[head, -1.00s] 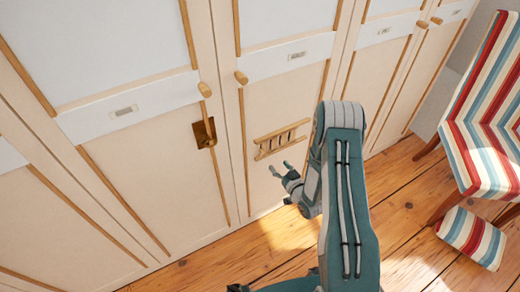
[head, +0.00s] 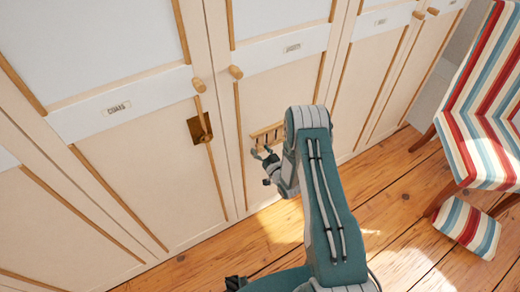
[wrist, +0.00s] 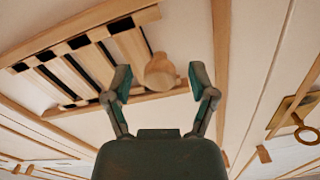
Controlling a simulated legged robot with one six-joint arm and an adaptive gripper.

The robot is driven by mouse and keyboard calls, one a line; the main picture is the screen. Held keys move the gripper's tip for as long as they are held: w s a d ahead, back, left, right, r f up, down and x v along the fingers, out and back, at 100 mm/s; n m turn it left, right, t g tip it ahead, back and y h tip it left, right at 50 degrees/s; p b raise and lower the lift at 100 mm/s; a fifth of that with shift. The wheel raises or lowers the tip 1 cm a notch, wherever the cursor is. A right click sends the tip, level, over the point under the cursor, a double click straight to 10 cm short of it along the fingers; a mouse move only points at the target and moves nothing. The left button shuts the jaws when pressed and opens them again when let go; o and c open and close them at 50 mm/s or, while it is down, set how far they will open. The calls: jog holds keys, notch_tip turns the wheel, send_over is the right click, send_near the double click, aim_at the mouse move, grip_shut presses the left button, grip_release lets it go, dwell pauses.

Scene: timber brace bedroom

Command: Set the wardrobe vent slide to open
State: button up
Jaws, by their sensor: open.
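The vent slide (head: 266,130) is a wooden-framed grille low on a cream wardrobe door. In the wrist view its frame (wrist: 100,22) surrounds pale slats with narrow dark gaps between them. A round wooden knob (wrist: 160,74) stands out at the grille's right end. My gripper (head: 264,153) is open in front of the vent, and my arm hides the vent's right part in the head view. In the wrist view my gripper (wrist: 160,76) has one finger on each side of the knob, with visible space on both sides. I cannot tell how deep the knob sits between them.
A brass plate with a ring (head: 201,127) is on the door to the left; it also shows in the wrist view (wrist: 298,120). A wooden door knob (head: 235,72) is above the vent. A striped chair (head: 485,110) and striped footstool (head: 468,231) stand right on the wooden floor.

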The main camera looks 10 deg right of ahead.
jog(key=shift+w+a, duration=0.1)
jog(key=shift+w, duration=0.2)
grip_shut()
jog(key=shift+w+d, duration=0.2)
jog(key=shift+d, duration=0.5)
jog(key=shift+w+d, duration=0.25)
jog(key=shift+d, duration=0.45)
jog(key=shift+w+d, duration=0.2)
jog(key=shift+d, duration=0.5)
grip_release()
send_near(266, 140)
jog(key=v, duration=0.4)
jog(key=shift+s+f, duration=0.1)
jog(key=shift+s, duration=0.25)
